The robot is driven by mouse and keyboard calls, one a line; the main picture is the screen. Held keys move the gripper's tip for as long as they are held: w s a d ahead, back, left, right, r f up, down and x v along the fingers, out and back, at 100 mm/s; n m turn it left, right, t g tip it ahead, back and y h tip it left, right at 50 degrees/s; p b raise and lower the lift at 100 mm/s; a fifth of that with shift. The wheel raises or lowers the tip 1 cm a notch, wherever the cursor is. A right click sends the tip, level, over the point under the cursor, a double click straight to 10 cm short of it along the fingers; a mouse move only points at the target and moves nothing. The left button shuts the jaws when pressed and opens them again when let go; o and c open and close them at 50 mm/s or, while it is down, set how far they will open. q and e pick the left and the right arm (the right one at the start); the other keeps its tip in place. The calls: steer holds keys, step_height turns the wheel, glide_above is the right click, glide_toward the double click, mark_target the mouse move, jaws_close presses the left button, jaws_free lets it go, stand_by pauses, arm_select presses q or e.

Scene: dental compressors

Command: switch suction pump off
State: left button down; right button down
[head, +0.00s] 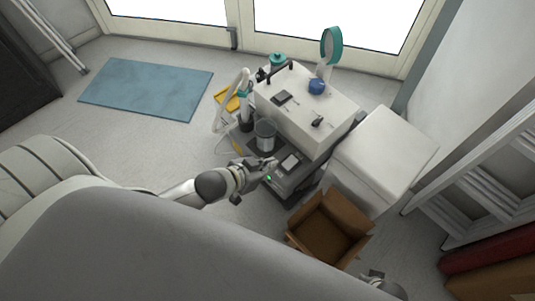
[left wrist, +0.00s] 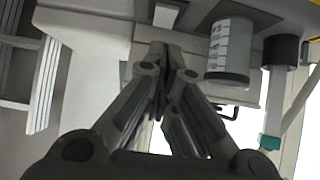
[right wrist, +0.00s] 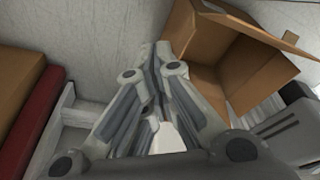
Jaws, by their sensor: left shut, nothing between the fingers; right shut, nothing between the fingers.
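The dental unit is a white cart (head: 312,112) with a dark lower shelf. On that shelf stand a clear canister (head: 265,134) and a low grey pump unit (head: 287,176) with a pale panel on top and a small lit green light on its front. My left gripper (head: 268,165) is shut at the unit's near left edge, close to the green light; I cannot tell if it touches. In the left wrist view its fingertips (left wrist: 160,50) are together, beside the graduated canister (left wrist: 229,52). My right gripper (right wrist: 157,52) is shut and empty, away from the cart; its arm end shows at the bottom right of the head view.
An open cardboard box (head: 328,229) stands on the floor right of the pump unit, and also shows beside my right gripper (right wrist: 235,65). A white cabinet (head: 383,158) is right of the cart. A blue mat (head: 146,89) lies at the left on mostly clear floor.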

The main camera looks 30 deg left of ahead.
mark_target(290, 161)
arm_select(q)
steer(key=shift+w, duration=0.1)
steer(key=w+r, duration=0.2)
steer(key=r, duration=0.1)
steer(key=shift+w+d+r, duration=0.1)
steer(key=shift+w+d, duration=0.05)
steer(key=shift+w, duration=0.05)
arm_select(e)
steer(key=shift+w+a+r, duration=0.1)
steer(key=shift+w+r, duration=0.2)
steer(key=shift+r, duration=0.45)
arm_select(q)
steer(key=shift+w, duration=0.1)
